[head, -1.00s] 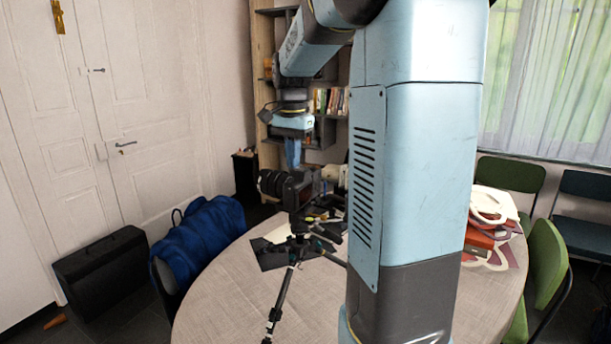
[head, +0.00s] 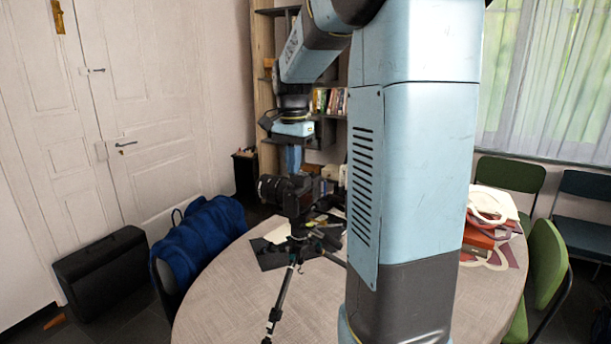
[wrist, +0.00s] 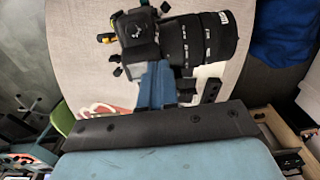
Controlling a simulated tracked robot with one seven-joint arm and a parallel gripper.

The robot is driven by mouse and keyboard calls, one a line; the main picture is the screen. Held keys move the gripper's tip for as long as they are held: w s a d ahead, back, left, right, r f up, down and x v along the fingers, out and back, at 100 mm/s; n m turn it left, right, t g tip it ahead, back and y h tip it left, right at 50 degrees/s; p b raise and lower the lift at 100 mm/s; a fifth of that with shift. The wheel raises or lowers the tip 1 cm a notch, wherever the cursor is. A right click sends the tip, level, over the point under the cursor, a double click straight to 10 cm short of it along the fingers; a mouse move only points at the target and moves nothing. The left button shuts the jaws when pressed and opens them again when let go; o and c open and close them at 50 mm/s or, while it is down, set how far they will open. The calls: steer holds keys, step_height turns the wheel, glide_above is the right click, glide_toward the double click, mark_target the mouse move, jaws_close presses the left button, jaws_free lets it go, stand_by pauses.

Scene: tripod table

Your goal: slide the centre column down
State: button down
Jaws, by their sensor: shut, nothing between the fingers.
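A black camera with a long lens (head: 272,189) sits on top of a black tripod (head: 283,294) on the round table. In the wrist view the camera's lens (wrist: 190,38) points right. The centre column (head: 298,226) shows as a short dark stretch between the camera and the spread legs; its details are too small to tell. My gripper (head: 293,168) points down at the top of the camera, its blue fingers shut. In the wrist view my gripper (wrist: 157,72) is close against the camera body; I cannot tell whether it touches.
The round table (head: 220,290) carries dark and pale flat items around the tripod's feet. Red and white items (head: 490,225) lie at its right. A black case (head: 100,273) stands on the floor. The table's front left is bare.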

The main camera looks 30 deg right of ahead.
steer(key=shift+f, duration=0.95)
steer(key=shift+r, duration=3.05)
steer(key=shift+s+a, duration=0.2)
steer(key=shift+s, duration=0.1)
steer(key=s+a+f+n+t, duration=0.2)
steer(key=s+a+n, duration=0.3)
steer(key=s, duration=0.6)
steer(key=s+a+f+n+t, duration=0.2)
steer(key=s+a+n, duration=0.3)
steer(key=s, duration=0.6)
steer(key=shift+s+a+n+t, duration=0.25)
steer(key=shift+a+n+t, duration=0.15)
steer(key=shift+n+t, duration=0.45)
